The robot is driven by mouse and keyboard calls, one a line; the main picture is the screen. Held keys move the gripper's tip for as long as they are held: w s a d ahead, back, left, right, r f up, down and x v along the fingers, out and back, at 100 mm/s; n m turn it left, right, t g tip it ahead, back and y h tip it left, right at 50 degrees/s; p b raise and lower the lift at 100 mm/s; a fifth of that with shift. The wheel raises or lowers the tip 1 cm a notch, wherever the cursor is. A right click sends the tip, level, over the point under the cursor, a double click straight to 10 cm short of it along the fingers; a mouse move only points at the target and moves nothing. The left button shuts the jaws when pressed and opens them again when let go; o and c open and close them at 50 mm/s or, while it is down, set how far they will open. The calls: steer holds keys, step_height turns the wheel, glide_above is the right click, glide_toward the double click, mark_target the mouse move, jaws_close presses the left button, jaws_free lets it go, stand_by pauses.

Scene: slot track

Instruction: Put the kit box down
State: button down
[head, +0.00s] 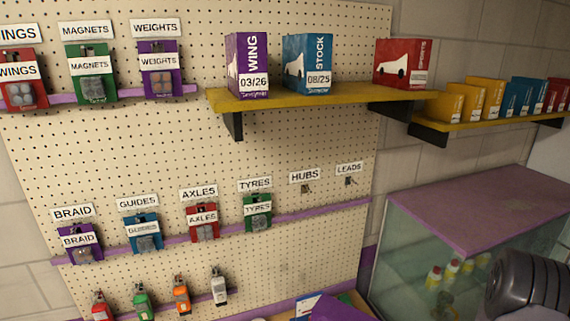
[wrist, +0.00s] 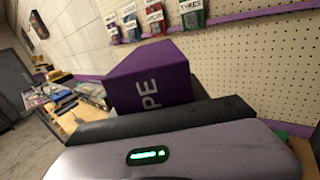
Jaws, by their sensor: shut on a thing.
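A purple kit box (wrist: 150,78) with white letters ending in "PE" fills the middle of the wrist view. My gripper (wrist: 165,118) is shut on it; the dark jaw hides its lower part. A purple shape (head: 340,308) at the bottom edge of the head view looks like the same box, cut off by the frame. What lies under the box is hidden. On the yellow shelf (head: 300,98) stand a purple WING box (head: 247,65), a blue STOCK box (head: 307,63) and a red box (head: 402,62). A gap separates the blue and red boxes.
A pegboard (head: 300,140) carries labelled hanging packs; the HUBS and LEADS hooks are empty. A glass case (head: 460,215) with a purple top stands at the right. A smaller shelf (head: 480,125) holds several thin boxes. A cluttered table (wrist: 65,105) shows at left in the wrist view.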

step_height(320, 180, down, 39)
steer(key=b, duration=3.8)
steer(key=shift+d, duration=0.15)
